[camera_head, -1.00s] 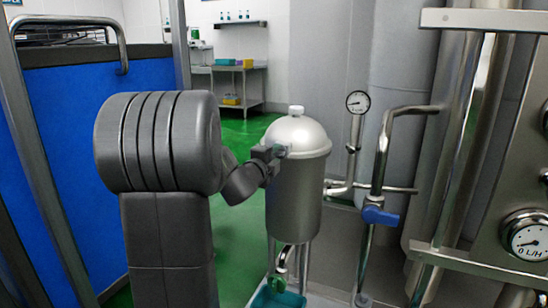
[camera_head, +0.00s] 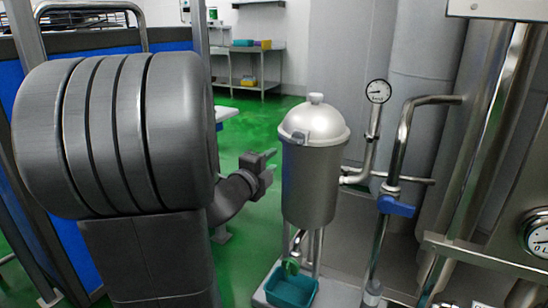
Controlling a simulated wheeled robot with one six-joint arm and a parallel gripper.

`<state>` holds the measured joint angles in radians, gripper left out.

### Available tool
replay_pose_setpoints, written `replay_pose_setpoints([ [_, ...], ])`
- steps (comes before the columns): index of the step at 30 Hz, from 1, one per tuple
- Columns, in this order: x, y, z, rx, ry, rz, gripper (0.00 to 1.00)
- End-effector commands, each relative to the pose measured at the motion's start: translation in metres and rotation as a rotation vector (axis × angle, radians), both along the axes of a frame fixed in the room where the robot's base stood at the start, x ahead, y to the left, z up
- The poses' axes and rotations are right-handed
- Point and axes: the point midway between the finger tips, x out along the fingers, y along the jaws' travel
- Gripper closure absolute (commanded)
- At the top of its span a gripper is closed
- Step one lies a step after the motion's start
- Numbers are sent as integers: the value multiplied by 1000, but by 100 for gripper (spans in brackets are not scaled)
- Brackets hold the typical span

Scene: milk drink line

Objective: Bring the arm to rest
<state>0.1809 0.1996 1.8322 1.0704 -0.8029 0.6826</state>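My arm fills the left of the head view, its large dark grey joint closest to the camera. My gripper (camera_head: 270,164) is at the end of the bent wrist, to the left of the grey metal tank (camera_head: 311,185). Its dark fingers point right towards the tank, look spread apart, and hold nothing that I can see. A narrow gap shows between the fingertips and the tank wall. The tank is upright with a domed lid and a pale knob (camera_head: 316,99) on top.
A teal bin (camera_head: 291,288) sits below the tank's outlet. A pressure gauge (camera_head: 378,91), pipes and a blue valve handle (camera_head: 396,206) stand to the right. Blue panels (camera_head: 52,240) are behind my arm at left. Green floor (camera_head: 245,125) is open behind the gripper.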

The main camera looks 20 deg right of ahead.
Motion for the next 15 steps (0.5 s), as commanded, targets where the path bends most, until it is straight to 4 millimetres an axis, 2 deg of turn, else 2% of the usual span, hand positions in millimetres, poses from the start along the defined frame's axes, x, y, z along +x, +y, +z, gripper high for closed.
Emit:
replay_pose_setpoints([
  [10,1,-2,-1,0,0,-1,66],
  [15,12,-15,-2,1,1,-3,66],
])
